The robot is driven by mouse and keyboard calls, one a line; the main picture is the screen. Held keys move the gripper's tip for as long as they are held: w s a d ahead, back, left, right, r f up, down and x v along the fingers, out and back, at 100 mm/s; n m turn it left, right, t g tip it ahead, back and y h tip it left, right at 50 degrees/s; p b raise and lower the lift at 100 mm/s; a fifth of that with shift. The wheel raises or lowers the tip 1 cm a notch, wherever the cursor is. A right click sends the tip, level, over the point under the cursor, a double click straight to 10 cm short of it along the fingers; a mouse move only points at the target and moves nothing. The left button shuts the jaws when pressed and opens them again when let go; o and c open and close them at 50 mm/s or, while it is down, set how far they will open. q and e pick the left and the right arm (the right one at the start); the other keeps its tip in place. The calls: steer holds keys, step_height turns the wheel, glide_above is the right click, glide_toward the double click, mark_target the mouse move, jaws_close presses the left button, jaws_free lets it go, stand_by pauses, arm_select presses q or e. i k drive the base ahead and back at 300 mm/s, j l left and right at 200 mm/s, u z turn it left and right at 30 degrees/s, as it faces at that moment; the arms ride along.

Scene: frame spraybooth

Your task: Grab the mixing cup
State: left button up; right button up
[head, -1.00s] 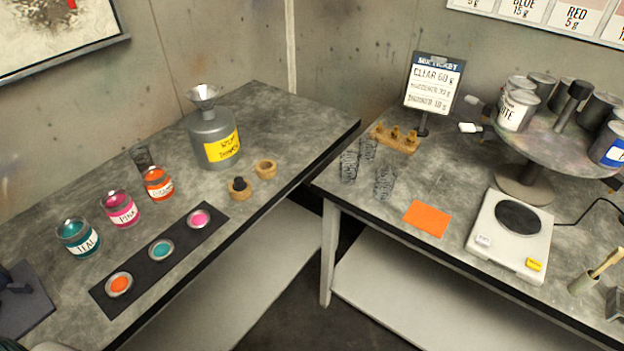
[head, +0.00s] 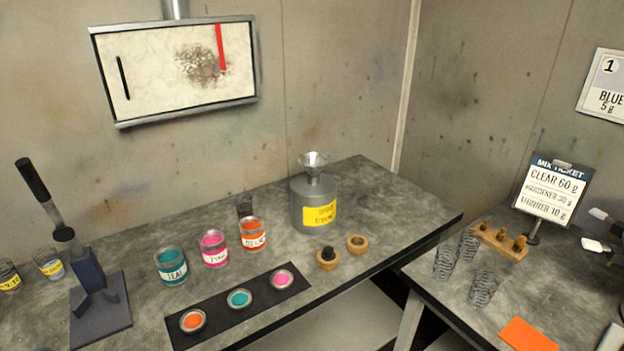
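Three clear cups with dark markings, which look like mixing cups, stand on the right bench: one at the left (head: 445,261), one behind it (head: 467,245) and one nearer the front (head: 482,290). I cannot tell which of them the task means. Neither of my grippers is in view.
On the left bench stand teal (head: 171,266), pink (head: 214,249) and orange (head: 253,235) jars, a grey can with a funnel (head: 314,205) and a dark lever press (head: 90,270). A wooden rack (head: 501,241) and ticket stand (head: 549,193) are behind the cups. A gap separates the benches.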

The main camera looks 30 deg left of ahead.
mark_target(245, 209)
steer(key=u, duration=1.4)
steer(key=i+l+u, duration=0.4)
steer(key=i+l, duration=0.45)
steer(key=i, duration=0.15)
